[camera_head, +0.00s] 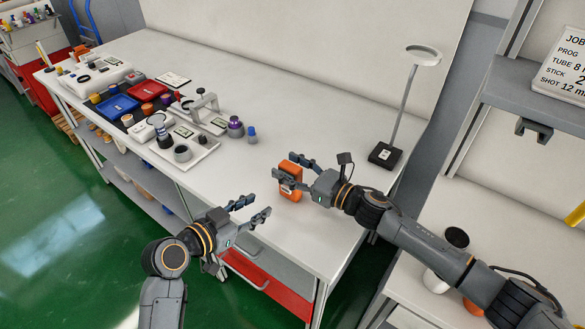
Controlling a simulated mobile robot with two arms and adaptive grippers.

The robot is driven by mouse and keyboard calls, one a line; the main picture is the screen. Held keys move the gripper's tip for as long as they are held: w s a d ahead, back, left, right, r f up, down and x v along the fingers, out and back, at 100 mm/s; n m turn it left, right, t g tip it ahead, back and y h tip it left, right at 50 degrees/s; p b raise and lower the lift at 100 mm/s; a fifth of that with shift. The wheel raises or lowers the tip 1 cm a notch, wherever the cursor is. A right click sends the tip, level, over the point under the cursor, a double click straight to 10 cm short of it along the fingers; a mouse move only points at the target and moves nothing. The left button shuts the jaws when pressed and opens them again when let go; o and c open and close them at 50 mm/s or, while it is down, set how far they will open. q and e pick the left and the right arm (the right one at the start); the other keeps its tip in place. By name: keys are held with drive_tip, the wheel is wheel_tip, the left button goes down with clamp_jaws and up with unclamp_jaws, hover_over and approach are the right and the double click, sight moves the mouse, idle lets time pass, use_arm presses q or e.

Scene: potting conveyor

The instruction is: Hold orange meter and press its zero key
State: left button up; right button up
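The orange meter (289,193) is upright at the front right part of the white bench. My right gripper (286,166) reaches in from the right with its fingers on either side of the meter. The near finger crosses in front of the meter and hides part of its face; the far finger is behind its top. Whether both fingers press on it cannot be told, nor whether it rests on the bench. The zero key cannot be made out. My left gripper (254,208) is open and empty over the bench's front edge, lower left of the meter and apart from it.
A black-based stand with a ring lamp (385,155) is behind my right arm. Blue (115,107) and red (148,91) trays, bottles and fixtures crowd the bench's left. A blue-capped bottle (252,135) stands nearer. The bench around the meter is clear.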

clamp_jaws()
use_arm(q)
clamp_jaws()
idle(1.0)
